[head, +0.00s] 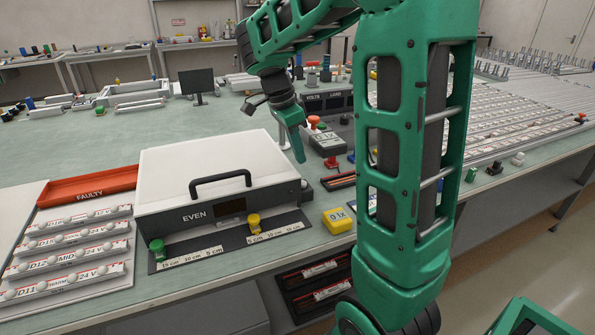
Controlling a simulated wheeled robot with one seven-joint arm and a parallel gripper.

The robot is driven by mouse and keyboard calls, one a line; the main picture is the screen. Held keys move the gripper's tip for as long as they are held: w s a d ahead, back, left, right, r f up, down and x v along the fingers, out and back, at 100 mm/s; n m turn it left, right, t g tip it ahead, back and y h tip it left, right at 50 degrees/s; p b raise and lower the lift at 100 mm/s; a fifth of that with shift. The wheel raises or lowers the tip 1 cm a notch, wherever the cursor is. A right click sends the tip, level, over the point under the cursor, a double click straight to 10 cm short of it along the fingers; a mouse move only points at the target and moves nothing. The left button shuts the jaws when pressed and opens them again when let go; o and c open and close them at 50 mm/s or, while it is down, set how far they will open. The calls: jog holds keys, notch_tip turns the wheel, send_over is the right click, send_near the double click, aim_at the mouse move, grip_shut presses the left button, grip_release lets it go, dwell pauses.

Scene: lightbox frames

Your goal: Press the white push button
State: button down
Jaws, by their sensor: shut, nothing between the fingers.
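A small white push button (518,159) stands near the right edge of the bench, to the right of my arm. A black one (495,166) and a green one (471,174) stand in a row to its left. My gripper (299,158) points down above the bench, just behind the right end of the box marked EVEN. It is shut and empty, and far to the left of the white button. The white button is in plain view, with my arm's upright link between it and the gripper.
The white-lidded EVEN box (215,175) with a black handle fills the front left. A grey box with a red knob (325,142) stands right beside my gripper. A yellow block (337,220) lies in front. Labelled strips (530,115) cover the bench behind the white button.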

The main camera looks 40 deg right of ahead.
send_over(304, 182)
jog(key=a, duration=0.1)
jog(key=f, duration=0.5)
jog(key=shift+w, duration=0.25)
jog(key=shift+f, duration=0.45)
